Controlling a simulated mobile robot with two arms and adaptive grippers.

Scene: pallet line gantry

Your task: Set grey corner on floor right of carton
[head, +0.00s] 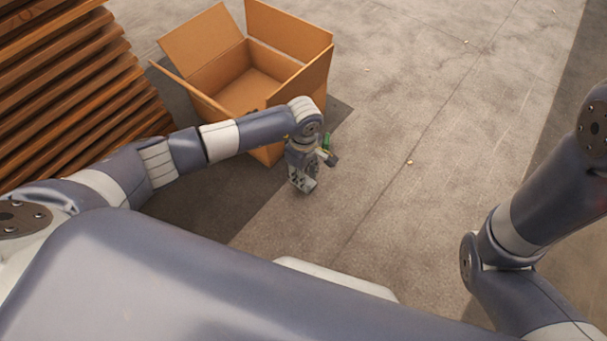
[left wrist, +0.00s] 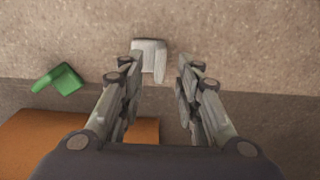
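The grey corner (left wrist: 150,57) is a small pale angled piece in the left wrist view, at the fingertips of my left gripper (left wrist: 162,64). It lies close to the left-hand finger, with a gap to the right-hand one. The gripper is open and points down at the floor. In the head view the left gripper (head: 302,178) is low over the floor, just right of the open brown carton (head: 191,98). I cannot tell whether the corner touches the floor. The carton also shows in the left wrist view (left wrist: 40,135). My right gripper is out of view.
A green corner (left wrist: 62,80) lies near the carton's side; it shows partly behind my left wrist in the head view (head: 326,140). A stack of brown wooden slats (head: 70,80) stands at the left. The concrete floor (head: 430,130) to the right is mostly clear.

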